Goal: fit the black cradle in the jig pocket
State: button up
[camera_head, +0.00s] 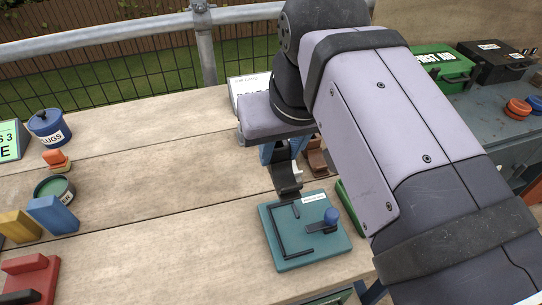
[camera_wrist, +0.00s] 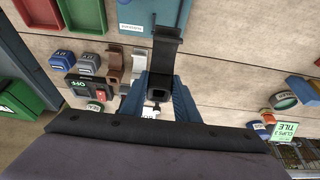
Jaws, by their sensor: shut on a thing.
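My gripper (camera_wrist: 160,98), with blue fingers, is shut on the black cradle (camera_wrist: 165,58). In the head view the cradle (camera_head: 287,181) hangs below the fingers, at the far edge of the teal jig (camera_head: 290,258). The jig has a black L-shaped fence (camera_head: 281,240), a short black bar and a blue-knobbed clamp (camera_head: 331,216) around its pocket. In the wrist view the cradle's far end overlaps the edge of the jig (camera_wrist: 135,17). I cannot tell the height of the cradle above the jig. My arm hides part of the table behind it.
A brown cradle (camera_wrist: 115,65) and a grey one (camera_wrist: 138,63) lie beside my gripper. A green tray (camera_wrist: 38,12) stands close beside the jig. Blue, red and yellow blocks and a blue pot (camera_head: 49,127) are at the left. The boards left of the jig are clear.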

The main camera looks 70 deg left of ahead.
aim_at(288, 194)
jog(key=d+b, duration=0.1)
jog(key=d+f+b, duration=0.1)
jog(key=d+b, duration=0.1)
jog(key=shift+w+d, duration=0.1)
jog(key=shift+d+r+b, duration=0.2)
jog(key=shift+d+b, duration=0.3)
jog(key=shift+d, duration=0.1)
jog(key=shift+f, duration=0.15)
notch_tip(288, 194, down, 5)
jog(key=b, duration=0.6)
jog(key=shift+f, duration=0.15)
jog(key=shift+f+b, duration=0.85)
jog(key=shift+f, duration=0.2)
jog(key=shift+f, duration=0.55)
dwell(1.5)
jog(key=o, duration=1.2)
